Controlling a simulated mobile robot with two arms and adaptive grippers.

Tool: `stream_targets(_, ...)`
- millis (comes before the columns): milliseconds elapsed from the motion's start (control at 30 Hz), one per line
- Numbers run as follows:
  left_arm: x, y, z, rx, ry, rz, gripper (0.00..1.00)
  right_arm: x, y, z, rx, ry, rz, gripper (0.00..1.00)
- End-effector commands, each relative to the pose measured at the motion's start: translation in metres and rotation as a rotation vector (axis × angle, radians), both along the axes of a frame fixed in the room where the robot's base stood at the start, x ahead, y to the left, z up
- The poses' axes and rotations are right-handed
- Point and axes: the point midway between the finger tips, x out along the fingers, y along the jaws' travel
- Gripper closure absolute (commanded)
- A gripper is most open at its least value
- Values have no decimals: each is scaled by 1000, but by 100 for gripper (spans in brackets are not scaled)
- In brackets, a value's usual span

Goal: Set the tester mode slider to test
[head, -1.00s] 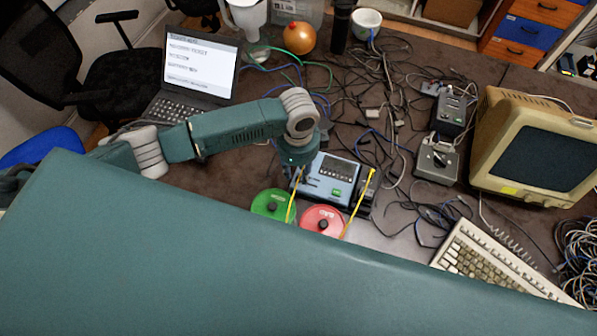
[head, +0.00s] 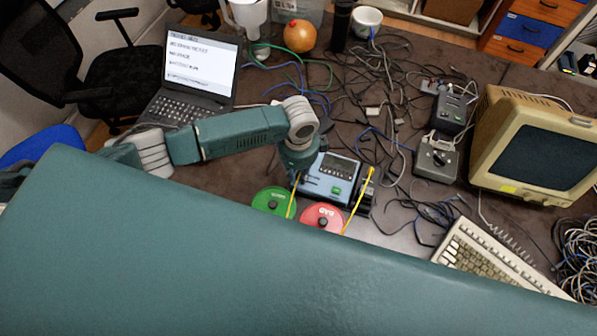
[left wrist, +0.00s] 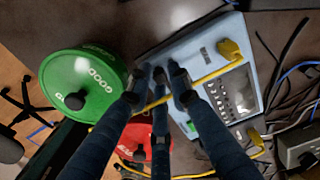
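The tester (head: 346,170) is a light blue box with a dark screen and a green button, on the desk in the head view. It fills the upper right of the left wrist view (left wrist: 203,125), where yellow cable plugs sit on it. My left gripper (left wrist: 157,80) has its dark fingertips over the tester's edge nearest the green reel. The tips are close together with small gaps; whether they touch the tester is unclear. In the head view my left wrist hides the fingers and the tester's left end. I cannot make out the mode slider. My right gripper is not in view.
A green reel (head: 268,198) marked GOOD and a red reel (head: 312,222) lie in front of the tester. Yellow cables run past them. Loose cables clutter the desk behind. A laptop (head: 185,105) stands left and an old monitor (head: 490,130) right.

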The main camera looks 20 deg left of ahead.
Motion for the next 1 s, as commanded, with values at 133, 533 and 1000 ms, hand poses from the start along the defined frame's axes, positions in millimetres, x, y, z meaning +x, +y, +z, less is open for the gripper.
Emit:
stream_targets(133,0,0,0,0,0,0,69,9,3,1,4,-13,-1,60)
stream_targets(533,1,0,24,-1,-4,-1,69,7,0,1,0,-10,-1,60)
stream_targets(1000,1,0,111,-1,-2,0,69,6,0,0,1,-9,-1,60)
